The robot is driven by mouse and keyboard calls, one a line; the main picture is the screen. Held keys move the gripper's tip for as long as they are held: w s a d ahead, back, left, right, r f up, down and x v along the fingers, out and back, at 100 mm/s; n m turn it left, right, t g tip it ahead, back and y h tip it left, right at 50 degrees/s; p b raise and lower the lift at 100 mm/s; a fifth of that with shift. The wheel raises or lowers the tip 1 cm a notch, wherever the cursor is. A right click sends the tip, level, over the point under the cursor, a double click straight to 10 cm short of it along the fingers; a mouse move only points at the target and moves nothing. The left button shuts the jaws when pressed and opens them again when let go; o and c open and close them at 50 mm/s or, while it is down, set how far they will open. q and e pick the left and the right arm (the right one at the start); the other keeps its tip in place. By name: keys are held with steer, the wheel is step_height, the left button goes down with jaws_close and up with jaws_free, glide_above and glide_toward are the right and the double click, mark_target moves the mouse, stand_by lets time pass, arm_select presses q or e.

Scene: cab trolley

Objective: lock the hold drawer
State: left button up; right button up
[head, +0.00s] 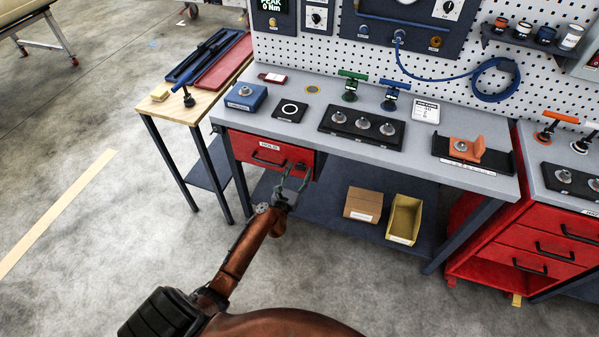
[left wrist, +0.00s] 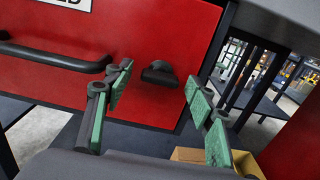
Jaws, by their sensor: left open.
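The red hold drawer (head: 259,151) hangs under the grey bench top at its left end and looks closed, with a "HOLD" label and a black bar handle (head: 268,159). In the left wrist view its red front (left wrist: 160,30) fills the upper left, with the bar handle (left wrist: 55,58) at left. A small black lock knob (left wrist: 160,74) sits right of the handle. My left gripper (head: 292,180) is open and empty in front of the drawer's right end. In the left wrist view its green-padded fingers (left wrist: 158,105) stand on either side of the knob, apparently short of it. My right gripper is not in view.
A cardboard box (head: 363,205) and a yellow bin (head: 405,220) stand on the lower shelf (head: 330,205). The bench top (head: 305,88) holds a blue block, a black socket tray and tools. A wooden side table (head: 190,108) stands at left. The floor in front is clear.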

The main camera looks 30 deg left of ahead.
arm_select(q)
steer(key=shift+w, duration=0.15)
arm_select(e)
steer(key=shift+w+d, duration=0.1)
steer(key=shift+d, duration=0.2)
arm_select(q)
steer(key=shift+c, duration=0.4)
steer(key=shift+c, duration=0.8)
steer(key=c, duration=0.9)
